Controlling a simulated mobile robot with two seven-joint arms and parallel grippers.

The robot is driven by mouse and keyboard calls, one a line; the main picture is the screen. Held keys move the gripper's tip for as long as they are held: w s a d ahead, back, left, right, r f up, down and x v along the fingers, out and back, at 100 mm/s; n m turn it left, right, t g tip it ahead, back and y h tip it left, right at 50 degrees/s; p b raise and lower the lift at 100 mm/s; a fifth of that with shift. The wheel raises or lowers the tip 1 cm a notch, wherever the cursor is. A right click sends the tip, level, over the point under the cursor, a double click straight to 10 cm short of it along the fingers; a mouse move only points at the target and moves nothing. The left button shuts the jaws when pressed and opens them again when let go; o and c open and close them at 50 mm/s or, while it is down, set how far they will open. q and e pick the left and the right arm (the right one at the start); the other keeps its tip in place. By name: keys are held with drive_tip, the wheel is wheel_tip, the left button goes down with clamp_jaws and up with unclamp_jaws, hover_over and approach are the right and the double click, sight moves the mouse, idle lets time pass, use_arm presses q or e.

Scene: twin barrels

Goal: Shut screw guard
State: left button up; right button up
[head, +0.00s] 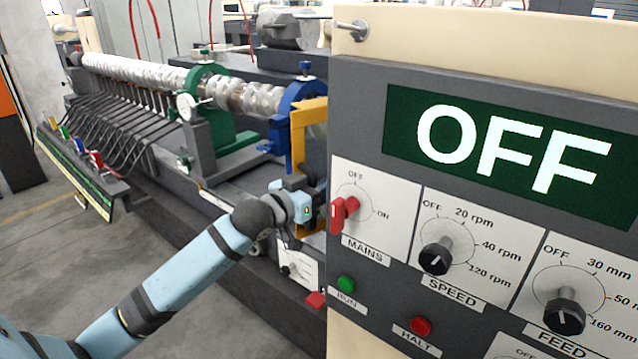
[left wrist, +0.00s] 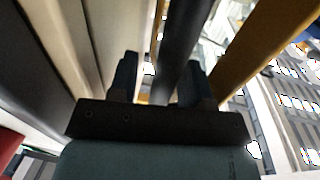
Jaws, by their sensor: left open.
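The screw guard seems to be the yellow frame (head: 298,140) standing at the near end of the long screw (head: 150,75), beside the control cabinet. The cabinet edge hides part of it. The screw lies uncovered. My left gripper (head: 312,184) is at the frame's lower part, its fingers hard to make out in the head view. In the left wrist view the gripper's two fingers (left wrist: 158,78) are apart, with a dark bar (left wrist: 186,35) running between them. I cannot tell whether they touch it. A yellow bar (left wrist: 262,42) is to the right. My right gripper is not in view.
The control cabinet (head: 350,115) fills the right, close to my left gripper; its display (head: 510,150) reads OFF. A green clamp (head: 212,115) and a blue clamp (head: 290,110) stand around the screw. Open floor (head: 70,240) lies at the left.

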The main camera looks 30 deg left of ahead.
use_arm(q)
drive_tip(key=shift+w, duration=0.2)
clamp_jaws()
idle(0.3)
